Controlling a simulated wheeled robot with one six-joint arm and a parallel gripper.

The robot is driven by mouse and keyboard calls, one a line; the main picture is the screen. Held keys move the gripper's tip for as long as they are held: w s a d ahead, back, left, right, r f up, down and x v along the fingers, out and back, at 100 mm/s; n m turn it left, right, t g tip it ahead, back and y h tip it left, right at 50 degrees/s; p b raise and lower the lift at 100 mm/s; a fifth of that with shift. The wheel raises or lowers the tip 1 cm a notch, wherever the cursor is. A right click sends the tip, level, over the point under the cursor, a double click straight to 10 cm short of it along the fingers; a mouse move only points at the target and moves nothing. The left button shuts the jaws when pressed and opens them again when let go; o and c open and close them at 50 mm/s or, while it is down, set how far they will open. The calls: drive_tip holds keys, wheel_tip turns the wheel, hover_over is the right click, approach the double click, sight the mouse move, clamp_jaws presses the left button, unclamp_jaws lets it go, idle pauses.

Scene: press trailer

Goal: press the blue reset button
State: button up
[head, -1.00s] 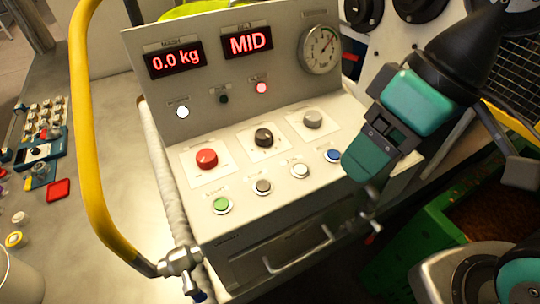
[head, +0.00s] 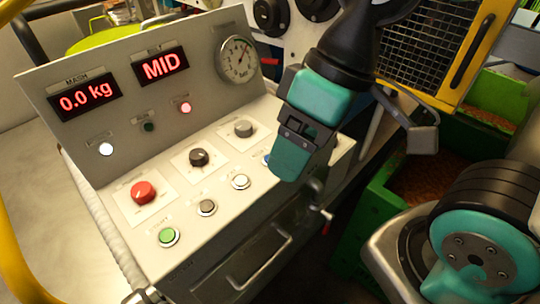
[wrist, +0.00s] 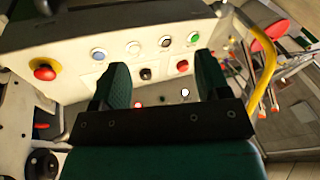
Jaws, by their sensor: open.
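The blue button (head: 267,159) is at the right end of the front button row on the grey control panel (head: 110,235). In the head view only a sliver of it shows beside my gripper (head: 290,160), which hides the rest. In the wrist view the blue button (wrist: 98,54) shows whole, as the leftmost of the row, left of and beyond my left finger. My gripper (wrist: 160,80) is open and empty, its two fingers wide apart. I cannot tell its height above the panel; no contact with the button shows.
White (head: 240,181), grey (head: 206,207) and green (head: 168,236) buttons share the row. Behind are red (head: 143,192), black (head: 198,157) and grey (head: 243,128) knobs. A red mushroom button (wrist: 43,70) shows in the wrist view. A green crate (head: 385,205) stands right.

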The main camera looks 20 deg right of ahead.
clamp_jaws()
idle(1.5)
